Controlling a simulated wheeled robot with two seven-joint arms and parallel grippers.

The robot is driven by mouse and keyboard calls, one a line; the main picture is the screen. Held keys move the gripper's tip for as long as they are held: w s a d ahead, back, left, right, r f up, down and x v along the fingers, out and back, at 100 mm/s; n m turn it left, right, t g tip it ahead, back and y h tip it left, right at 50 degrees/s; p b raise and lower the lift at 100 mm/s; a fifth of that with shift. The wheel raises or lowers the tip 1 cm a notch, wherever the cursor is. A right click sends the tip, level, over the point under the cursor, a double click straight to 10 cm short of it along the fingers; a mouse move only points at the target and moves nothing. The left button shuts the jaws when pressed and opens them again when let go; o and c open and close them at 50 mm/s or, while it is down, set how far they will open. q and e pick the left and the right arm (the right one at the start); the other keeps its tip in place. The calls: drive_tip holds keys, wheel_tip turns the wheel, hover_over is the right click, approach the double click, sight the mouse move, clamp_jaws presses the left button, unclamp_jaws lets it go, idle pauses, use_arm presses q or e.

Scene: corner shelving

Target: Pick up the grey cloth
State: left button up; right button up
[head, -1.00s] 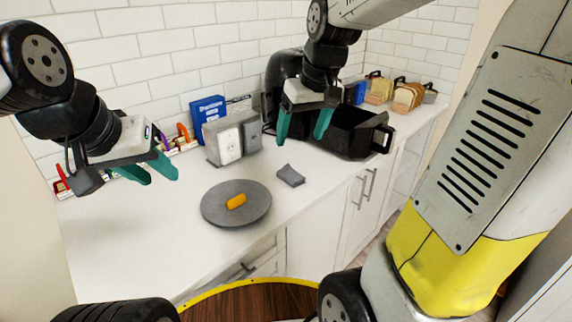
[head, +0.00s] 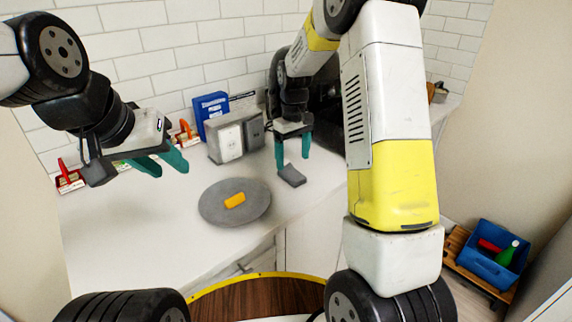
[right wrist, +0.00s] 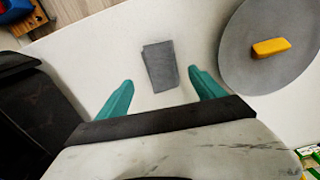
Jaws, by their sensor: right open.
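The grey cloth (head: 291,176) is a small folded rectangle lying on the white counter, to the right of the round grey plate. In the right wrist view the cloth (right wrist: 160,66) lies flat ahead of and between the fingertips, not touched by them. My right gripper (head: 293,160) is open and empty, pointing down just above the cloth; it also shows in the right wrist view (right wrist: 160,90). My left gripper (head: 162,167) is in the air over the left part of the counter. Its two teal fingers are apart, with nothing between them.
A round grey plate (head: 214,216) holds an orange-yellow block (head: 235,200). Behind stand a grey double-panel box (head: 230,139) and a blue box (head: 207,108). A black appliance stands behind my right arm. A blue bin (head: 491,260) sits at the lower right. The counter's front left is clear.

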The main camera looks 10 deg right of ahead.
sight(292, 170)
wheel_tip(292, 170, down, 5)
drive_tip(key=shift+s, duration=0.1)
drive_tip(key=shift+a, duration=0.1)
drive_tip(key=c, duration=1.4)
drive_tip(key=shift+r, duration=0.1)
drive_tip(key=shift+r, duration=0.5)
drive_tip(key=r, duration=0.1)
drive_tip(key=s+r, duration=0.1)
drive_tip(key=shift+a+r, duration=0.15)
drive_tip(key=shift+r, duration=0.15)
drive_tip(key=s+a, duration=0.1)
drive_tip(key=s, duration=0.3)
drive_tip(key=s+a+r, duration=0.1)
drive_tip(key=s, duration=0.4)
drive_tip(key=s+a, duration=0.2)
drive_tip(key=s, duration=0.3)
drive_tip(key=shift+s+r, duration=0.15)
drive_tip(key=shift+s, duration=0.1)
